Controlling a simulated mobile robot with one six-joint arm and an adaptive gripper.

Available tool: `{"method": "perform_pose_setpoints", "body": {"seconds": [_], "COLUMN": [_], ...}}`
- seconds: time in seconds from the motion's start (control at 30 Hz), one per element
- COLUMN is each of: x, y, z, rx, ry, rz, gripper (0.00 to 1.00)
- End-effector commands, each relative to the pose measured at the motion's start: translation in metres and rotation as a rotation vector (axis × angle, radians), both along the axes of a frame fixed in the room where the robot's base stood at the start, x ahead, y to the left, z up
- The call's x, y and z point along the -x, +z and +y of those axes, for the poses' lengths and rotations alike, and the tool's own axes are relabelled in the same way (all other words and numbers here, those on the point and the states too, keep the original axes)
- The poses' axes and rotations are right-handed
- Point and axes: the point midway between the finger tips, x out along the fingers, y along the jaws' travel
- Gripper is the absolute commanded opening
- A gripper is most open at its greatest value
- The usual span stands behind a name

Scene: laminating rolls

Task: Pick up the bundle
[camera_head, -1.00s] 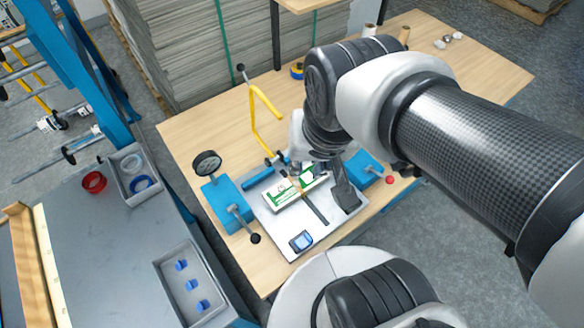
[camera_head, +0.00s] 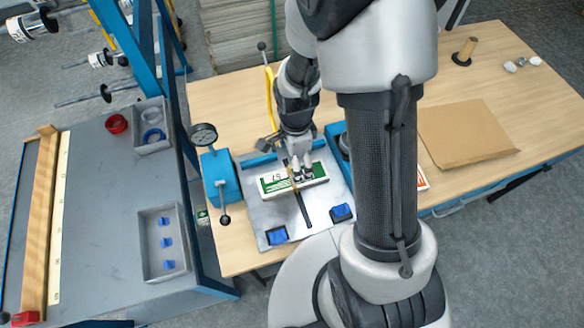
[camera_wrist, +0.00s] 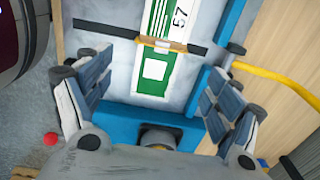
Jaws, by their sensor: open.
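The bundle (camera_head: 275,184) is a flat white and green pack with a tan band around it. It lies on a grey metal plate (camera_head: 268,217) beside a blue fence. In the wrist view my gripper (camera_wrist: 156,82) is open, with one finger on each side of the bundle (camera_wrist: 153,70). The fingers stand apart from its long sides. The bundle's far end is cut off there.
A blue press block with a gauge (camera_head: 221,178) stands left of the plate. A yellow lever (camera_wrist: 285,80) rises beside the fence. Two small dark and blue blocks (camera_head: 277,236) (camera_head: 341,212) sit at the plate's front edge. A brown cardboard sheet (camera_head: 465,133) lies to the right.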

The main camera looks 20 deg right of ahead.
Motion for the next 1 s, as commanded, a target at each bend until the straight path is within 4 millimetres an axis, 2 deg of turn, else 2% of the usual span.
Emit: {"method": "perform_pose_setpoints", "body": {"seconds": [0.03,0.2,0.47,0.8,1.0], "x": [0.001,0.001,0.0,-0.002,-0.003], "y": [-0.013,-0.042,-0.057,-0.103,-0.103], "z": [0.0,0.0,0.001,0.003,0.003], "rx": [0.0,0.0,0.0,-0.001,-0.001], "ry": [0.001,0.002,0.003,0.003,0.003], "rz": [0.005,0.003,0.001,0.002,-0.001], "gripper": [0.85,0.85,0.85,0.85,0.85]}}
